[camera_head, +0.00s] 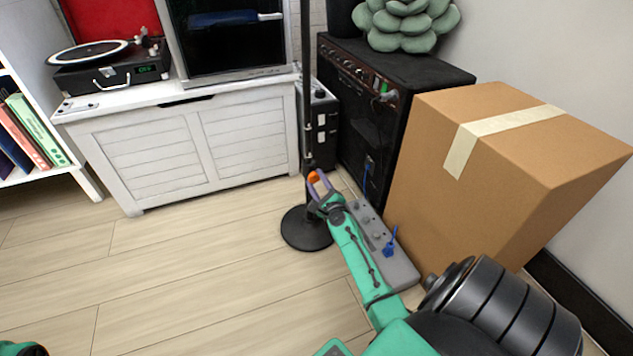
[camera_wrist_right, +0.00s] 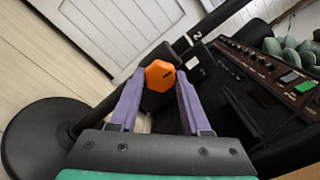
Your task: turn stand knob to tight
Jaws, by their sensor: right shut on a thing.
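The stand is a black pole (camera_head: 306,85) on a round black base (camera_head: 306,230), standing upright on the floor in the head view. Its orange knob (camera_head: 314,177) is on the pole low down, and it also shows in the right wrist view (camera_wrist_right: 160,75) as a faceted orange piece with a small dark mark. My right gripper (camera_head: 316,181) reaches it from the front. Its purple fingers (camera_wrist_right: 158,88) are shut on the orange knob, one on each side. Of my left arm only a green piece shows at the lower left; its gripper is out of view.
A black amplifier (camera_head: 358,120) and a cardboard box (camera_head: 500,170) stand to the right. A grey pedal board (camera_head: 385,250) lies on the floor beside my right arm. A white cabinet (camera_head: 185,150) stands behind. The floor at left is clear.

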